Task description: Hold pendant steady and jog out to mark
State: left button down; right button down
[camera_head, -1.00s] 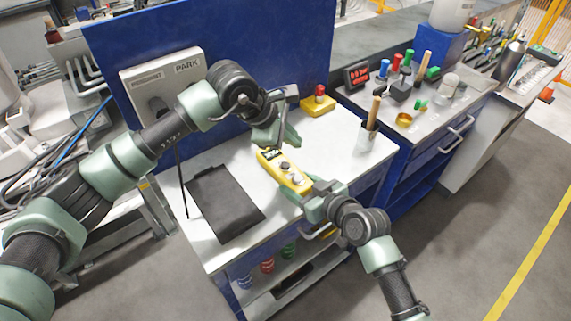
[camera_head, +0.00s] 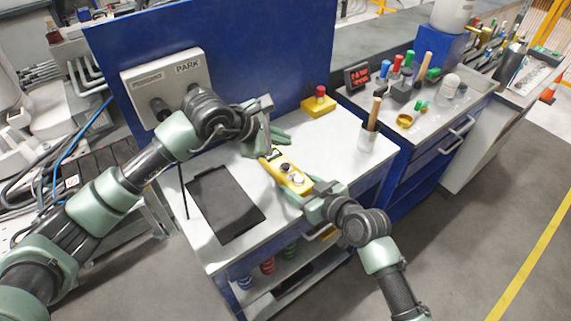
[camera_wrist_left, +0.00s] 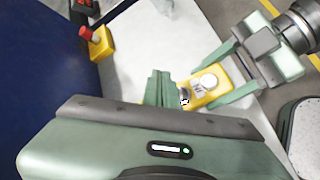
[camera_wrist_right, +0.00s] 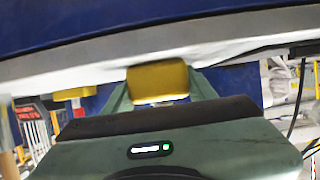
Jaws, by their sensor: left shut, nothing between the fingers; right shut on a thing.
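The yellow pendant (camera_head: 287,175) has a dark and a white round button and a small display at its far end. My right gripper (camera_head: 307,196) is shut on its near end and holds it over the white bench top; the pendant also shows in the right wrist view (camera_wrist_right: 158,80). My left gripper (camera_head: 270,146) is shut and empty at the pendant's far end, partly covering the display. In the left wrist view its fingers (camera_wrist_left: 163,88) are beside the pendant (camera_wrist_left: 211,86); I cannot tell whether they touch it. I cannot make out a mark.
A grey box (camera_head: 190,68) labelled PARK is on the blue panel (camera_head: 285,45). A red-topped yellow button box (camera_head: 318,103) stands at the bench's back. A black pad (camera_head: 225,203) lies at left. A red digital display (camera_head: 357,75) and a clear cup (camera_head: 367,138) are at right.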

aim_at(282, 167)
pick_arm(q)
jog(key=shift+f, duration=2.8)
jog(key=shift+f, duration=0.35)
jog(key=shift+f, duration=0.55)
dwell(2.0)
dwell(1.6)
jog(key=shift+r, duration=0.95)
